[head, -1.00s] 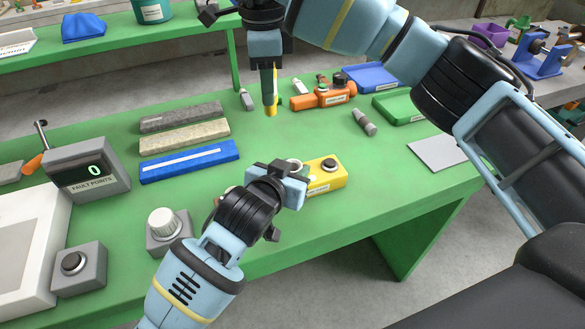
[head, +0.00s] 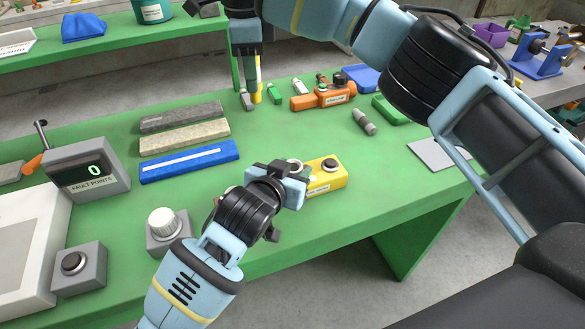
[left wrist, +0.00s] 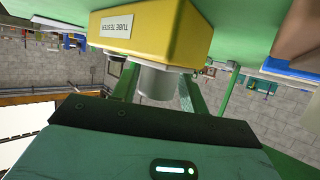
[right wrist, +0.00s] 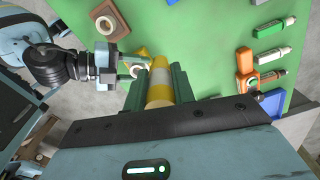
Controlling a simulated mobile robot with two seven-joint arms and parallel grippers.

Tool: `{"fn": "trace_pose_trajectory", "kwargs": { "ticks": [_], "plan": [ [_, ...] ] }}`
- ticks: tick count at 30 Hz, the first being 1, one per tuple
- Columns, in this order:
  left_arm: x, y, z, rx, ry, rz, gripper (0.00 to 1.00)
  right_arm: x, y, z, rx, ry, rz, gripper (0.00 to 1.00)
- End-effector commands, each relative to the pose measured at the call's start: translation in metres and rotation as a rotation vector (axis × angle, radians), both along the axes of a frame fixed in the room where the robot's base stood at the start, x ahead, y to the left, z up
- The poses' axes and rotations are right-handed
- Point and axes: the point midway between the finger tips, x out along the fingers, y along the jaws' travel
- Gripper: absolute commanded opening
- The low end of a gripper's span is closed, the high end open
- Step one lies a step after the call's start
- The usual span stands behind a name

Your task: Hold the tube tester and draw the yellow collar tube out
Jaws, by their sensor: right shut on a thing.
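The yellow tube tester (head: 328,178) sits on the green bench, its near-left part hidden by my left gripper (head: 290,187). In the left wrist view, its labelled body (left wrist: 175,35) has a grey round boss (left wrist: 157,82) between my left fingers. Whether they press on it is unclear. My right gripper (head: 249,78) is above the back of the bench, away from the tester. It is shut on the yellow collar tube (head: 258,92), which also shows in the right wrist view (right wrist: 159,82) as yellow with a pale band. The tube points down.
An orange tester (head: 325,96), a blue tray (head: 362,78) and a green tray (head: 388,108) are to the right. Several bars (head: 190,161) lie left; the bench middle is clear.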

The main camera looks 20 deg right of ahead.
Motion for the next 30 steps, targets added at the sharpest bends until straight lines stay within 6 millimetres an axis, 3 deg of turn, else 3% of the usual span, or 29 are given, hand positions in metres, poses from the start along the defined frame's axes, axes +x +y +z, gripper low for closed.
{"fn": "trace_pose_trajectory", "kwargs": {
  "ticks": [3,17,30],
  "plan": [
    [-0.001,0.0,-0.006,0.009,0.01,-0.001,0.59,0.0,0.0,-0.001,0.0,0.001,0.0,0.03],
    [-0.007,0.006,0.002,0.002,0.002,-0.001,0.59,0.0,0.0,0.0,0.0,0.0,0.0,0.03],
    [-0.052,0.047,0.028,0.0,0.003,-0.001,0.59,0.0,0.0,0.0,0.0,0.0,0.0,0.03]
  ]
}}
